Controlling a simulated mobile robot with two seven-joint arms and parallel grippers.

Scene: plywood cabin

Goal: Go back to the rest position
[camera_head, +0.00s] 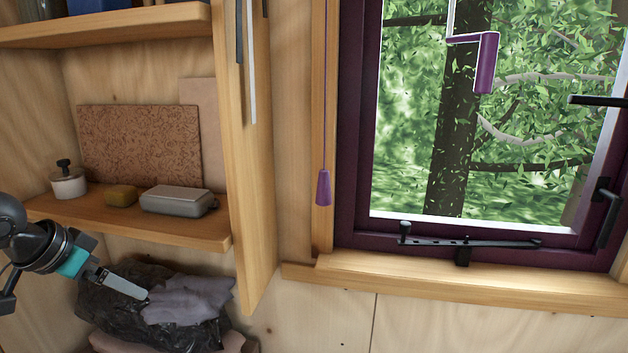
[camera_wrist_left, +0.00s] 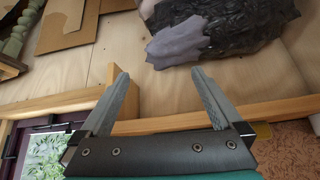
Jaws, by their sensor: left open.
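My left gripper (camera_head: 122,284) comes in from the left edge in the head view, in front of the lower shelf area. A black bag with a grey-purple cloth (camera_head: 190,300) lies behind it in that view. In the left wrist view, the two fingers of my left gripper (camera_wrist_left: 160,73) stand wide apart with nothing between them. The dark bag (camera_wrist_left: 225,30) and the cloth (camera_wrist_left: 185,42) show beyond the fingertips, apart from them. My right gripper is in neither view.
A wooden shelf (camera_head: 150,225) above my left gripper holds a grey tin (camera_head: 176,203), a yellow block (camera_head: 121,196) and a white pot (camera_head: 68,185). A purple pull (camera_head: 323,188) hangs by the purple-framed window (camera_head: 355,150). The wall below the sill is clear.

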